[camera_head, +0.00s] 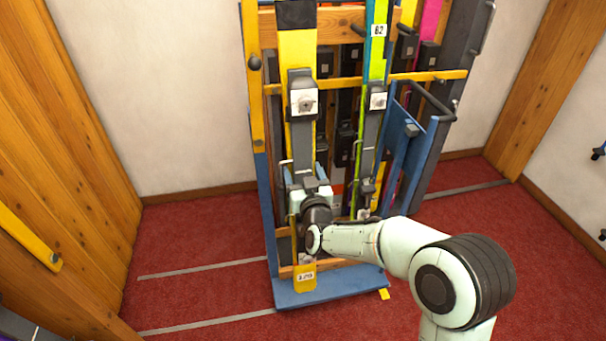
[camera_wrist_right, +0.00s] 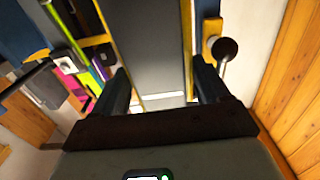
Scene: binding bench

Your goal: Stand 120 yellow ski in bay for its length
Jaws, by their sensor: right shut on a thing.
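A yellow ski (camera_head: 297,52) with a dark tip and a grey binding stands roughly upright at the left bay of the rack (camera_head: 268,225). My right gripper (camera_head: 312,190) is shut on this ski below the binding. In the right wrist view, its two fingers (camera_wrist_right: 165,88) are on either side of the ski's grey, yellow-edged face (camera_wrist_right: 150,45). A yellow tag (camera_head: 305,277) with small print is low at the front, above the blue base. The gripper hides part of the ski's lower end, so I cannot tell whether it touches the base. My left gripper is out of view.
A yellow crossbar (camera_head: 428,76) spans the rack. A blue hinged frame (camera_head: 402,140) is at its right. Red floor (camera_head: 200,290) is clear at left.

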